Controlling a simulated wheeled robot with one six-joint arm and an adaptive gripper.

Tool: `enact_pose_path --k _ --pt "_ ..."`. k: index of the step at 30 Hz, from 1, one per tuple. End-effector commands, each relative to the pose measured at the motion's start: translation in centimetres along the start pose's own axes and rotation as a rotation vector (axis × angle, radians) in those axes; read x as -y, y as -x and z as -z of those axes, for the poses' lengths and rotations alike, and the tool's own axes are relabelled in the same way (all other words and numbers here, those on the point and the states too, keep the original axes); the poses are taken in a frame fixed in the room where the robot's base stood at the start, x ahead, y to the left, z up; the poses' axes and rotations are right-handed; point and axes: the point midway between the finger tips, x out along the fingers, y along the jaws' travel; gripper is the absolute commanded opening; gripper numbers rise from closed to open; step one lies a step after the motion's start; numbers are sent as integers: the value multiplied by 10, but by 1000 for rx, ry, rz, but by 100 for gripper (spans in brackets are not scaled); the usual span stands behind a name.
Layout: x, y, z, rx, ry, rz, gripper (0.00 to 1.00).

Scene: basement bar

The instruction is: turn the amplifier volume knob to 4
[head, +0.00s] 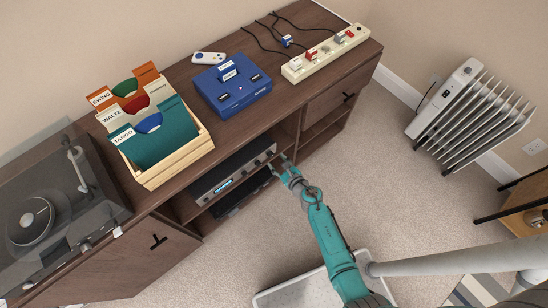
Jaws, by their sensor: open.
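My gripper (281,165) is open at the end of my teal arm. It is close to the right end of the amplifier's front, and I cannot tell whether it touches a knob. The gripper may hide part of the panel's right end.
The cabinet top (185,75) bears a record crate (172,164), a blue console (232,100), a power strip (325,54) and a turntable (35,220). A dark unit (238,197) sits below the amplifier. A white radiator (470,115) stands at right.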

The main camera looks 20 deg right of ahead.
Motion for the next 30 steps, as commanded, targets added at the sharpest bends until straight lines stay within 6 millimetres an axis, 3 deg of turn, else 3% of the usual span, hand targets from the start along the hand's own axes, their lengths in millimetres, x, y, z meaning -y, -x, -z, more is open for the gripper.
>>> enact_pose_path --k 3,9,20,27,30 --pt "0 -17 -1 0 -1 -1 52" --pt "0 -32 0 0 -1 0 52" --pt "0 -35 0 0 -1 0 52" --pt "0 -35 0 0 -1 0 0" --pt "0 -35 0 0 -1 0 0"
